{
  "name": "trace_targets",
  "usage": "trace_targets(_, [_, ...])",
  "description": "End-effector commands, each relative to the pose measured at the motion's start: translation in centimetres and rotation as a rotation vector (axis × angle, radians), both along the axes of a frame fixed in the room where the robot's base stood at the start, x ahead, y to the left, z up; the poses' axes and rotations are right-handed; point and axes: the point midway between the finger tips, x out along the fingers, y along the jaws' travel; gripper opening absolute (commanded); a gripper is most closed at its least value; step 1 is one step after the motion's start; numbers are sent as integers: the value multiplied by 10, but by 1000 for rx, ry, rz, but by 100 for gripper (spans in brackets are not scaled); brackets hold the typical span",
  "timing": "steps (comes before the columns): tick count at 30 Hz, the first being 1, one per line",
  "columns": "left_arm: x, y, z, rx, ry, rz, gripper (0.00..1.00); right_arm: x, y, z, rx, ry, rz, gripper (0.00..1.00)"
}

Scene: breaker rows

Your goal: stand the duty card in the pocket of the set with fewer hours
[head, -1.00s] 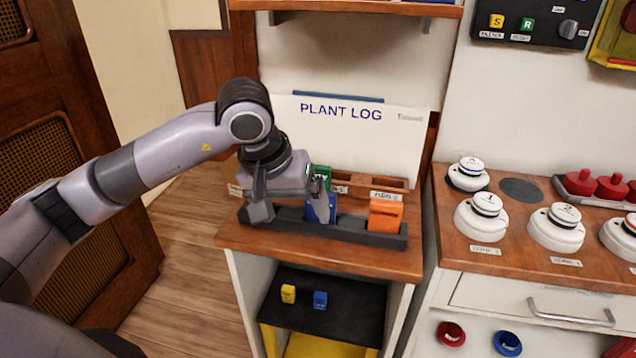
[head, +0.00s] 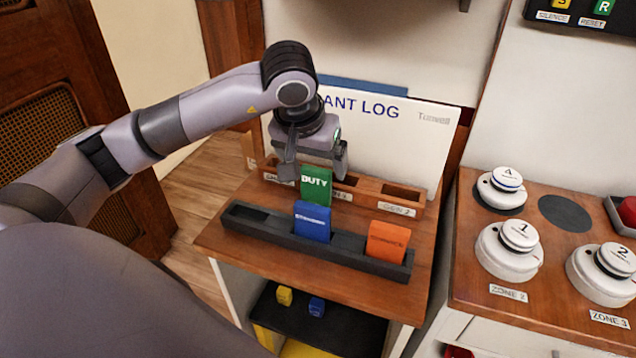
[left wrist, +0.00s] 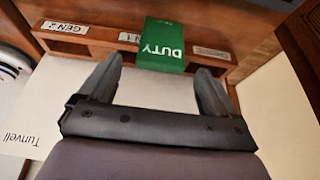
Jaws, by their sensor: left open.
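The green duty card (head: 316,184) stands upright at the brown wooden rack (head: 378,196), over part of the GEN 1 label. The duty card also shows in the left wrist view (left wrist: 162,46). My left gripper (head: 314,172) is open just behind and above the card; its fingers (left wrist: 155,85) are spread, with no hold visible. The white PLANT LOG board (head: 420,140) stands behind the rack, partly hidden by the gripper; no hours are readable. My right gripper is out of view.
A black rack (head: 345,250) in front holds the blue card and an orange card (head: 387,242); its left slot is empty. Yellow (head: 284,295) and blue (head: 317,306) blocks lie on the shelf below. White detectors (head: 508,250) stand on the counter at right.

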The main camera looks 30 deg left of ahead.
Motion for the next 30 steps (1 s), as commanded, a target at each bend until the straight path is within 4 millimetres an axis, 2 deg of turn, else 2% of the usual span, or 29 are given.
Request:
trace_targets(6, [8, 2, -30, -2, 4, 0, 92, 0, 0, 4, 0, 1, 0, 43])
trace_targets(9, [11, 3, -37, -2, 3, 0, 92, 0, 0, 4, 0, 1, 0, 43])
trace_targets(17, [13, 3, -39, -1, 0, -1, 92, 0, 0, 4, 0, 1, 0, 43])
trace_targets(22, [13, 3, -39, -1, 0, -1, 36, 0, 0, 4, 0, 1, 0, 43])
trace_targets(23, [12, 3, -39, -1, 0, -1, 35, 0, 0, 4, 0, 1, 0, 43])
trace_targets(24, [13, 3, -38, -1, 0, -1, 30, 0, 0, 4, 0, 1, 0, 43])
trace_targets(30, [13, 3, -38, 0, -1, -1, 30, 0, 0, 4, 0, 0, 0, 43])
